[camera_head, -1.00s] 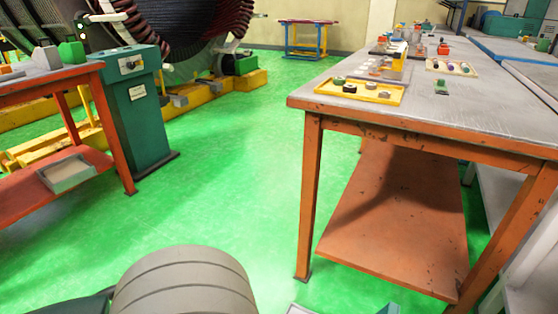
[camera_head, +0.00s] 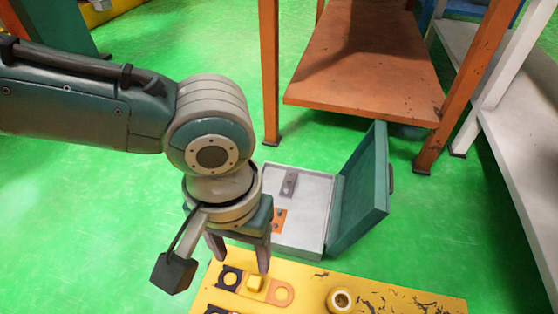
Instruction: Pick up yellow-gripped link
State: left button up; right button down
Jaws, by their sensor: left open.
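The yellow-gripped link (camera_head: 283,294) lies on a yellow surface at the bottom of the view. It shows an orange ring end and a small raised yellow block as its grip. A dark ring piece (camera_head: 230,279) lies just left of the block; I cannot tell whether it belongs to the same link. My left gripper (camera_head: 240,258) points down above the yellow block, open and empty. Its two fingers are apart, the right one close to the block; the exact gap in height is unclear. My right gripper is not in view.
A yellow round part (camera_head: 341,301) sits on the yellow surface (camera_head: 400,297) to the right. Behind stands an open grey case (camera_head: 313,205) with a teal lid (camera_head: 362,190), holding a grey piece and an orange piece. An orange-legged table (camera_head: 269,75) stands beyond.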

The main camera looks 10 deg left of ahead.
pick_arm(q)
jog(key=b, duration=0.3)
send_over(254, 281)
jog(key=f, duration=0.4)
jog(key=shift+a, duration=0.3)
jog(key=f+b, duration=0.2)
jog(key=f, duration=0.1)
jog(key=f+b, duration=0.1)
jog(key=b, duration=0.1)
jog(key=shift+d+f, duration=0.35)
jog(key=shift+f, duration=0.05)
grip_shut()
